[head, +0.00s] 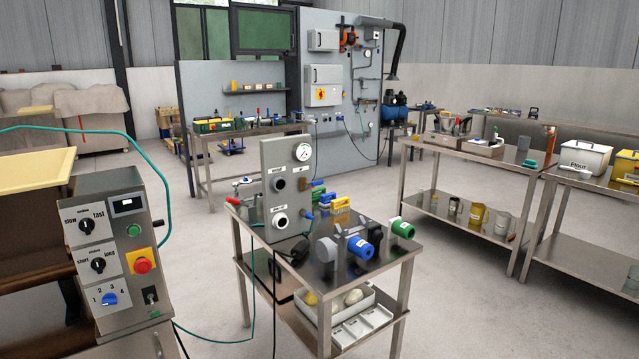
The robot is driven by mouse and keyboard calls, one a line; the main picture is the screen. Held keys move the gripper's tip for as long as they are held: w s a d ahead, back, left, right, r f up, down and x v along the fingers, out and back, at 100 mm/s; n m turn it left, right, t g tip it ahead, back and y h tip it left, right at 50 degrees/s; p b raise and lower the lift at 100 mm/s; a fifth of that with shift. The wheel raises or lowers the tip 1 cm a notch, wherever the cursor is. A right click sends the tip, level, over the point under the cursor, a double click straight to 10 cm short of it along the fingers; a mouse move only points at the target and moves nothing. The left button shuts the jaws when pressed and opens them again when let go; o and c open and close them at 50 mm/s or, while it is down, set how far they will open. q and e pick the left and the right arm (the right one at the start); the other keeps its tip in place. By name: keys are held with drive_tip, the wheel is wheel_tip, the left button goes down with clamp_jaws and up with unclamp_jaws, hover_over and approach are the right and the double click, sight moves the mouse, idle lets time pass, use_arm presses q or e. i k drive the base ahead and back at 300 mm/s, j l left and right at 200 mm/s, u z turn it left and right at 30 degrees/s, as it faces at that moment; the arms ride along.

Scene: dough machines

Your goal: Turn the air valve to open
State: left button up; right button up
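A grey upright panel (286,190) stands on a steel table in the middle of the head view. It carries a round white gauge (302,152) and two dark round ports, the upper one (279,184) and the lower one (280,221), with small labels I cannot read. A small metal fitting with a red part (240,183) sits at the table's back left corner, close to the green hose. A small blue part (308,216) shows at the panel's right edge. I cannot tell for sure which part is the air valve. Neither of my grippers is in view.
Blue and green cylindrical parts (360,247) lie at the steel table's (389,263) right side. A control box (122,258) with knobs and a red button stands at the left. A green hose (150,158) arches past it. Open floor (470,310) lies to the right.

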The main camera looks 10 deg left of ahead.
sight(318, 182)
drive_tip(key=i+l+u, duration=0.1)
drive_tip(key=i+l, duration=0.3)
drive_tip(key=i+l+u, duration=0.1)
drive_tip(key=i+l, duration=0.3)
drive_tip(key=l, duration=0.2)
drive_tip(key=i+l+u, duration=0.1)
drive_tip(key=i+l, duration=0.25)
drive_tip(key=l, duration=0.2)
